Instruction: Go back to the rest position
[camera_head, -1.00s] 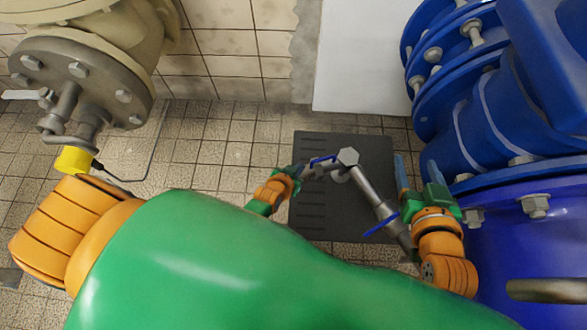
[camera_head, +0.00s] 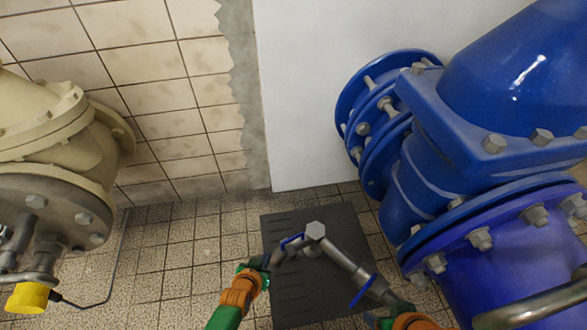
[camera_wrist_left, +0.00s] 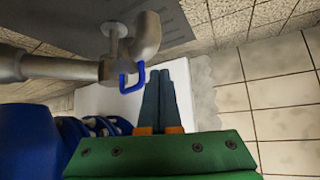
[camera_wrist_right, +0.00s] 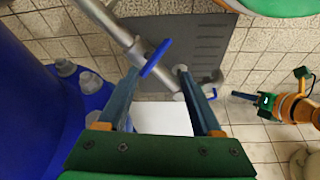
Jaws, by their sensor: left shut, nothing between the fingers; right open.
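My left gripper (camera_head: 262,264) is just left of a grey pipe (camera_head: 345,264) with blue levers in the head view. In the left wrist view its fingers (camera_wrist_left: 159,95) are shut together and empty, beside the grey pipe (camera_wrist_left: 50,68). My right gripper (camera_head: 385,308) is at the lower edge of the head view, near the pipe's lower blue lever (camera_head: 363,290). In the right wrist view its fingers (camera_wrist_right: 158,85) are spread apart, with the pipe and blue lever (camera_wrist_right: 157,57) showing beyond and between them. Whether they touch the pipe is unclear.
Large blue flanged pipework (camera_head: 420,180) stands close on the right. A cream valve (camera_head: 60,140) with a yellow cap (camera_head: 28,297) is on the left. A dark floor plate (camera_head: 295,300) lies under the grey pipe. Tiled floor (camera_head: 170,260) between is open.

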